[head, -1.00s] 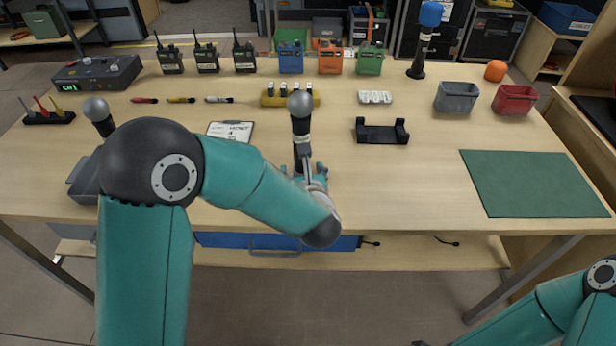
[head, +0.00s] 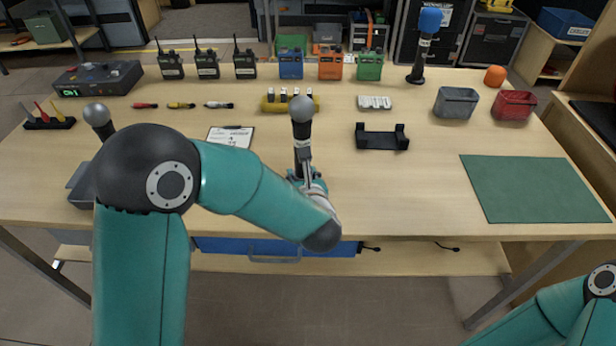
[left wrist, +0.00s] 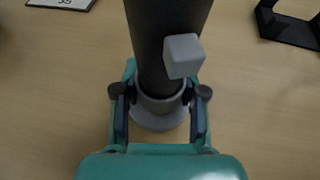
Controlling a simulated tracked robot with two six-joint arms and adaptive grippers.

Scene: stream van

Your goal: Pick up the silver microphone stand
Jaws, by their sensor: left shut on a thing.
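The silver microphone stand (head: 302,112) has a grey ball head and a dark shaft with a small pale label. It stands about upright near the table's front middle. My left gripper (head: 307,174) is shut on its lower part, and my arm hides the base in the head view. In the left wrist view the dark shaft (left wrist: 158,50) with a pale grey block on it runs down between the two fingers (left wrist: 160,98). A round grey part shows below. I cannot tell whether it is off the table. My right gripper is out of view.
Another grey-headed microphone (head: 97,116) stands left, partly behind my arm. A clipboard (head: 230,136), a yellow holder (head: 272,106) and a black cradle (head: 382,142) lie near the held stand. A blue-headed microphone (head: 428,20) stands at the back. The green mat (head: 535,187) is bare.

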